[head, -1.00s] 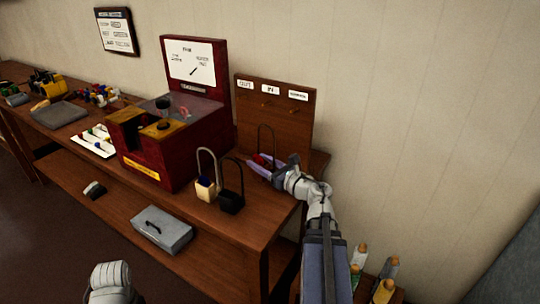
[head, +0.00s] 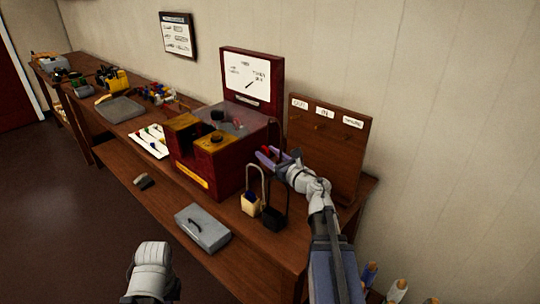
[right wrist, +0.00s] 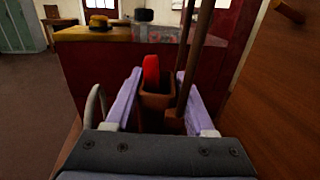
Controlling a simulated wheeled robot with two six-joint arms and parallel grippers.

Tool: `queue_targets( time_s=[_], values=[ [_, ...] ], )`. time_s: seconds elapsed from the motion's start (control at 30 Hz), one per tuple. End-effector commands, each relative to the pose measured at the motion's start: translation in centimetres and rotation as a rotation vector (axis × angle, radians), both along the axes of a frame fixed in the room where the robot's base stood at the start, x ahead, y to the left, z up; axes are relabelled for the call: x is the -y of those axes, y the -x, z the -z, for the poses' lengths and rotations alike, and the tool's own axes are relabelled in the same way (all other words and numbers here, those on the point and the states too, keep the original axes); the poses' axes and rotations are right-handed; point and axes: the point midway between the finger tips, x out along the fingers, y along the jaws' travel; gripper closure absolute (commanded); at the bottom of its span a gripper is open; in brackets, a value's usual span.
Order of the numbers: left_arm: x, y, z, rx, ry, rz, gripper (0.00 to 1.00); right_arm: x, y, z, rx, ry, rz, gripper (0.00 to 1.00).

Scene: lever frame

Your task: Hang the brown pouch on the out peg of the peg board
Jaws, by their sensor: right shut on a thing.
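The brown pouch (right wrist: 157,98) is between the purple fingers of my right gripper (right wrist: 155,100), with a red item in its top and a tall brown strap standing up on the right. In the head view my right gripper (head: 270,158) is shut on it, in front of the left edge of the wooden peg board (head: 318,160); the pouch is mostly hidden there. The board has an OUT label (head: 300,103) at its left, then IN and a third label. Small pegs show faintly; the out peg is hard to make out. My left gripper is not in view.
A cream pouch (head: 250,206) with a grey loop and a black pouch (head: 274,219) stand at the bench front, below my right gripper. A dark red box (head: 212,165) with a tall back panel stands close on the left.

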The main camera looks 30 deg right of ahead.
Motion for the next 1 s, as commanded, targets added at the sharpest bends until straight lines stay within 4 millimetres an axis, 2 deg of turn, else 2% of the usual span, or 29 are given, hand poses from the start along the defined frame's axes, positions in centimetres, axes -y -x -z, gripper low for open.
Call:
queue_targets(
  time_s=[1.0],
  values=[
    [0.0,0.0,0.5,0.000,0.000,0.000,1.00,5.2,-2.2,0.5,0.001,-0.001,0.000,1.00]
  ],
)
